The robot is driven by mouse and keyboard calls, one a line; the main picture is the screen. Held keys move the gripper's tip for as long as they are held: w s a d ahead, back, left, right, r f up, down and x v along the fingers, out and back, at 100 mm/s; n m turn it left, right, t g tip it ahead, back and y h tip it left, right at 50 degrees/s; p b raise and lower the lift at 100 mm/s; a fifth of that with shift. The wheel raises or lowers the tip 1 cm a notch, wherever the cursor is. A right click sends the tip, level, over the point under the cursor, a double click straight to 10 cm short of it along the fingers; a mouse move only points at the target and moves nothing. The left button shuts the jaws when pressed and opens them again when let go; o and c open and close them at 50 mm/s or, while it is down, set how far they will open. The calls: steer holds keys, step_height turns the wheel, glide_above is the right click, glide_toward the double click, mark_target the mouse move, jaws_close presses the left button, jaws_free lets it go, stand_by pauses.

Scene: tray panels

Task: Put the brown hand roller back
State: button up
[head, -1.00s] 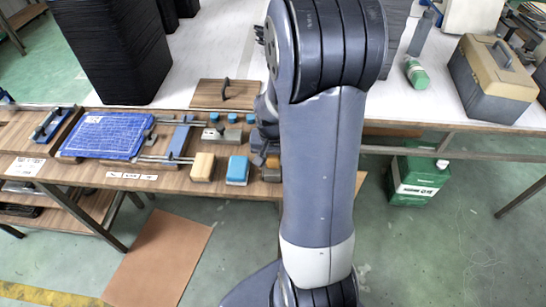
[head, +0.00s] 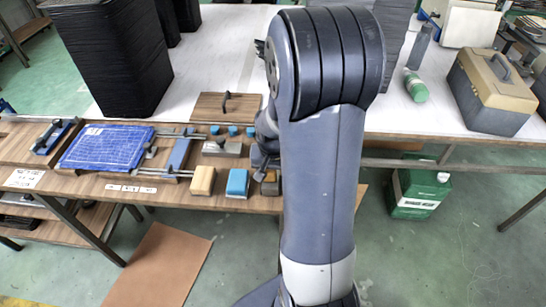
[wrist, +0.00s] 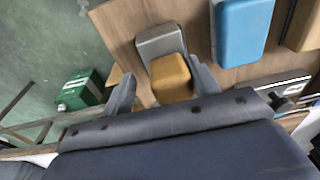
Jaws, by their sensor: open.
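A brown block (wrist: 170,77), which seems to be the brown hand roller, lies with a grey rounded block (wrist: 158,41) on the wooden bench top in the wrist view. I cannot tell whether the two are one piece. My gripper (wrist: 162,72) is open, with one finger on each side of the brown block. Contact cannot be made out. In the head view my gripper (head: 266,165) is partly hidden by my arm, just above a brown and grey piece (head: 270,187) at the right end of the front row.
A blue block (head: 238,183) and a tan block (head: 202,180) stand to the left in the same row. Behind are a grey tool (head: 222,148) and a wooden lid-like board with a handle (head: 226,106). A blue mat (head: 106,148) lies further left. A green canister (head: 418,190) is under the table.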

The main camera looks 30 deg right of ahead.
step_height(320, 180, up, 13)
steer(key=s+a, duration=0.1)
